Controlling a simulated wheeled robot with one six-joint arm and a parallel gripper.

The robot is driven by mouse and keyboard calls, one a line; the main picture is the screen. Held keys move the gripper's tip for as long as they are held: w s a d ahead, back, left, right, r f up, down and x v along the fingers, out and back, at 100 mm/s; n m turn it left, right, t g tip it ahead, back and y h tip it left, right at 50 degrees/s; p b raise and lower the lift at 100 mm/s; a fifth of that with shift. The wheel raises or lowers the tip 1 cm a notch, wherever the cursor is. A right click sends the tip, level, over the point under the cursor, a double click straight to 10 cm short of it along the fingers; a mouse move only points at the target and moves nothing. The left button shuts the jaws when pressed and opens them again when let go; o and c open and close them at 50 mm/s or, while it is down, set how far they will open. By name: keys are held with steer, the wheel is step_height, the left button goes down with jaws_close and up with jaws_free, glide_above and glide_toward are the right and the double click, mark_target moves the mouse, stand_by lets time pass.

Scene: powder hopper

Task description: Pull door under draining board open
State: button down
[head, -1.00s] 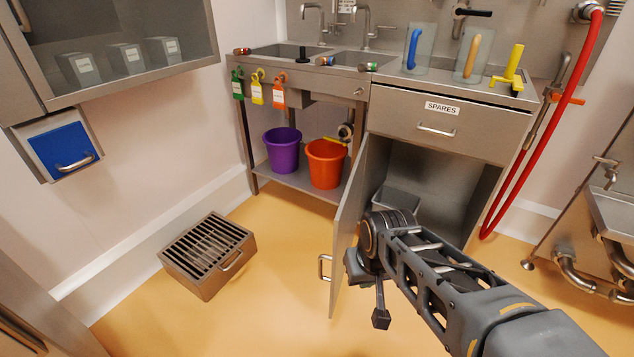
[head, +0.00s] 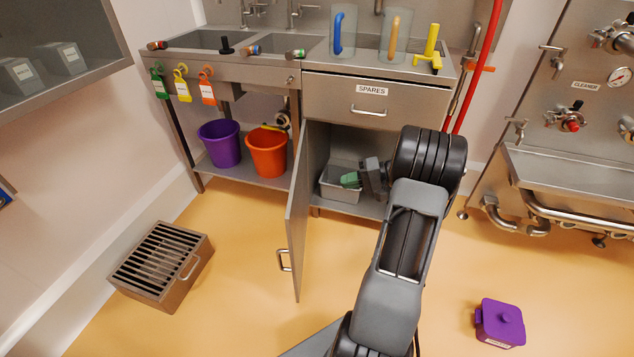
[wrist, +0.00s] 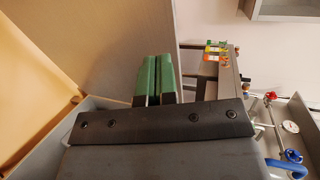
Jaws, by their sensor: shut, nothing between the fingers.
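The grey door (head: 301,215) under the draining board (head: 385,60) stands wide open, swung out on the left of its cabinet. Its bar handle (head: 284,261) is on the door's far side from my arm. My gripper (head: 348,180) has green fingertips and is in front of the cabinet opening, to the right of the door's inner face and apart from the handle. In the wrist view the green fingers (wrist: 156,78) are together with nothing held. My forearm hides part of the cabinet's right side.
A grey tub (head: 342,193) sits in the cabinet by my gripper. Above is the SPARES drawer (head: 370,108), shut. A purple bucket (head: 221,144) and an orange bucket (head: 267,152) stand left. A slatted box (head: 162,262) and a purple lidded box (head: 499,323) are on the floor.

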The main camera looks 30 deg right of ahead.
mark_target(295, 188)
steer(key=b+x, duration=0.1)
steer(key=x, duration=0.3)
steer(key=b+x, duration=0.1)
steer(key=x, duration=0.6)
steer(key=shift+w+a+r+b, duration=0.2)
steer(key=shift+w+a+b, duration=0.15)
steer(key=shift+b, duration=0.05)
steer(key=shift+w+a+r, duration=0.1)
steer(key=shift+w+a, duration=0.35)
steer(key=shift+a, duration=0.15)
